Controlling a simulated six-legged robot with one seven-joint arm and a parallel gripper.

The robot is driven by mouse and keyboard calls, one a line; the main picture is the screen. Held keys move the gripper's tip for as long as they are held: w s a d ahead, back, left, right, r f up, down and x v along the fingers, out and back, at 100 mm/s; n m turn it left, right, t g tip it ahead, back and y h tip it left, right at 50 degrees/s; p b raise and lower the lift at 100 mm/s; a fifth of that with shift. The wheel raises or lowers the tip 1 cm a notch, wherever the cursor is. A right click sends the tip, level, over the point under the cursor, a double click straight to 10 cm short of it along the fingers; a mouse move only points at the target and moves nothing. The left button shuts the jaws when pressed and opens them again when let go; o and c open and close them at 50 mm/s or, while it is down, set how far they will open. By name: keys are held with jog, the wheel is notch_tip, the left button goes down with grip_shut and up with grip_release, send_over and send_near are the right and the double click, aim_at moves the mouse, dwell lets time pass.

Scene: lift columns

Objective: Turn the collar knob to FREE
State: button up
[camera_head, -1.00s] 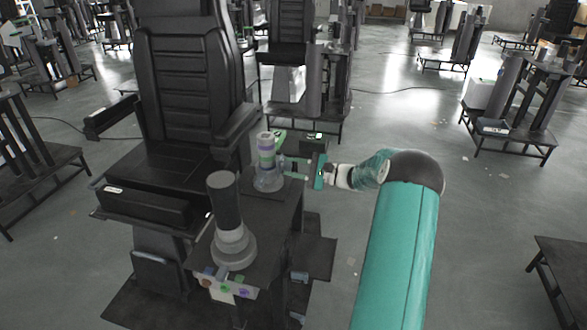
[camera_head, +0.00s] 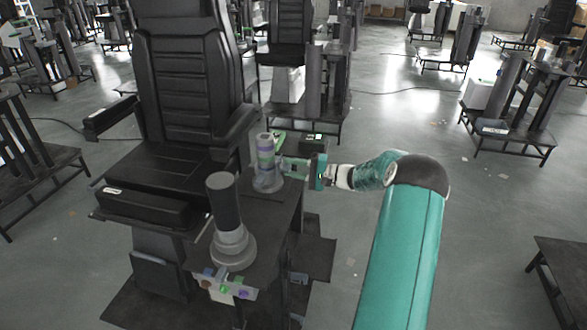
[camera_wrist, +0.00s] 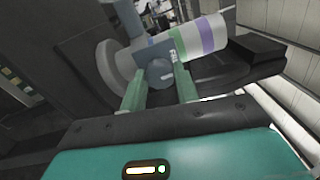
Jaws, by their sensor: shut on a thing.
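The collar knob (camera_wrist: 160,73) is a rounded blue-grey piece in the wrist view, beside a clear grey collar (camera_wrist: 108,68) around a column (camera_wrist: 203,37) with white, purple and green bands. My gripper (camera_wrist: 161,88) has its two green fingers on either side of the knob and is shut on it. In the head view the banded column (camera_head: 265,150) stands at the back of a dark bench, and my gripper (camera_head: 284,166) reaches its collar (camera_head: 268,182) from the right. The knob is too small there to make out.
A second, dark column (camera_head: 223,200) with a grey collar stands nearer on the bench (camera_head: 273,222). Coloured tags (camera_head: 230,287) line the bench's front. A small dark box with a green display (camera_head: 314,143) sits behind my gripper. A black chair (camera_head: 185,100) stands left.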

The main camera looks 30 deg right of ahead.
jog(key=o, duration=1)
jog(key=shift+c, duration=0.2)
jog(key=v, duration=1.3)
jog(key=shift+s+d, duration=0.15)
jog(key=shift+s, duration=0.25)
